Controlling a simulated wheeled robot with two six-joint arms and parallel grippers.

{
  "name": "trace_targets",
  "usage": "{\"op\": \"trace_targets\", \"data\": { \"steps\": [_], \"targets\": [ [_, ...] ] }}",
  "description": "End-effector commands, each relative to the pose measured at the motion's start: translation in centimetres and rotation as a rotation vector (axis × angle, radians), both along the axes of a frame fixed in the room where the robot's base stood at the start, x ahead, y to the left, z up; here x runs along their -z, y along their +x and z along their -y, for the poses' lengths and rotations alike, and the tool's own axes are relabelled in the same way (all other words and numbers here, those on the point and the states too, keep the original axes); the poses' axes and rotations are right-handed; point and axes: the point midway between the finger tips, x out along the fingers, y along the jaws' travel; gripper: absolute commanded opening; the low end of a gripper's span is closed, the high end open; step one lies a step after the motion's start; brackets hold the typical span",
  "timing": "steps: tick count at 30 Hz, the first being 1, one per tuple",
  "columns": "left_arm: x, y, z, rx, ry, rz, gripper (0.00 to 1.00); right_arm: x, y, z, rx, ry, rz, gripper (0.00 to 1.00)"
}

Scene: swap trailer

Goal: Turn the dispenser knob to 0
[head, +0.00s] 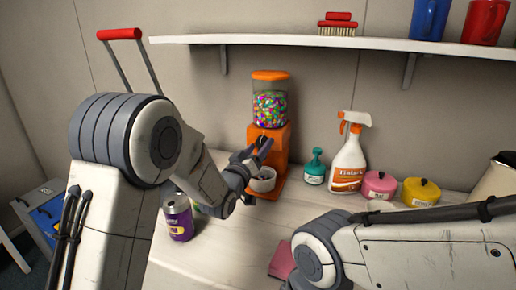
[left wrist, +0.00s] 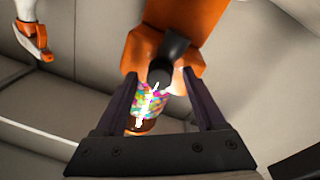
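The orange candy dispenser (head: 282,150) stands on the counter against the back wall, its clear jar (head: 270,108) full of coloured candy. My left gripper (head: 262,146) is in front of the dispenser's body and hides its knob in the head view. In the left wrist view the dispenser (left wrist: 195,25) looks upside down. Its black knob (left wrist: 173,46) points toward the camera, between the open fingers of my left gripper (left wrist: 160,76), with a gap on each side. A white mark shows in front of the candy there. I cannot read the knob's setting. My right gripper is out of view.
A purple can (head: 178,220) stands beside my left forearm. A teal bottle (head: 314,170), a spray bottle (head: 349,165), and pink (head: 379,186) and yellow (head: 421,190) pots stand to the right. A shelf (head: 330,42) runs above.

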Motion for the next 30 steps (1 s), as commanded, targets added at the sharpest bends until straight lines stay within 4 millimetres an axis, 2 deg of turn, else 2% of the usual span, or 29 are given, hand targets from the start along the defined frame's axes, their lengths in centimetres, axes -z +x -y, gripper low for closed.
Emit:
{"op": "trace_targets", "data": {
  "steps": [8,21,25,30],
  "targets": [
    [0.1,-0.7,-0.3,-0.001,0.001,0.001,0.72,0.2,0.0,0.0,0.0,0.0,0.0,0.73],
    [0.9,-8.1,-3.1,-0.001,0.001,0.001,0.72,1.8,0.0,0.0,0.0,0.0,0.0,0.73],
    [1.0,-9.3,-3.6,-0.001,0.001,0.001,0.72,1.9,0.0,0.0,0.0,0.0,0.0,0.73],
    [1.1,-9.8,-3.8,0.0,0.0,0.0,0.72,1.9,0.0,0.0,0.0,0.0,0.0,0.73]
  ]
}}
